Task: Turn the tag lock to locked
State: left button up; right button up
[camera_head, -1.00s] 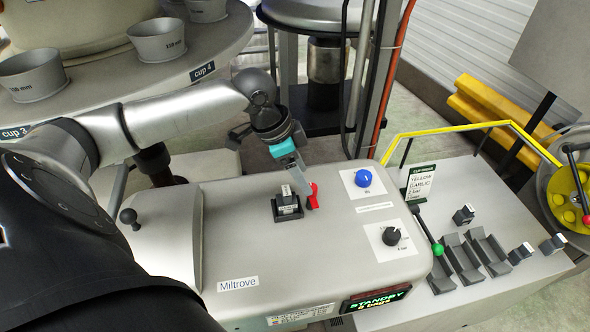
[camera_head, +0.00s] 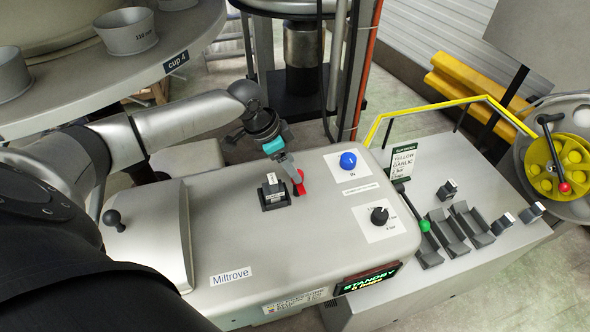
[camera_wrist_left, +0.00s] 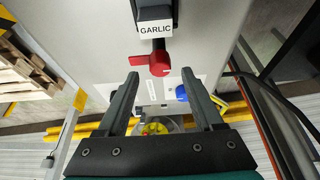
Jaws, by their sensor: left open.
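The red tag lock (camera_head: 300,186) is a small lever knob on top of the grey Miltrove machine (camera_head: 220,235), beside the black tag holder (camera_head: 273,194). In the left wrist view the red lock (camera_wrist_left: 159,62) sits just below a holder whose tag (camera_wrist_left: 156,29) reads GARLIC; its lever points left. My left gripper (camera_head: 291,172) is over the lock, fingers pointing down at it. In the left wrist view the open fingers (camera_wrist_left: 162,78) stand to either side below the lock, with nothing between them. Contact with the lock cannot be told. My right gripper is not in view.
A blue knob (camera_head: 348,161) and a black selector knob (camera_head: 379,216) are right of the lock. The display (camera_head: 368,277) reads STANDBY. A green-tipped lever (camera_head: 425,226) and small bins (camera_head: 447,235) are further right. A cup-bearing round table (camera_head: 110,90) is behind my left arm.

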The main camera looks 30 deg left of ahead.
pick_arm(q)
jog(key=shift+x, duration=1.45)
grip_shut()
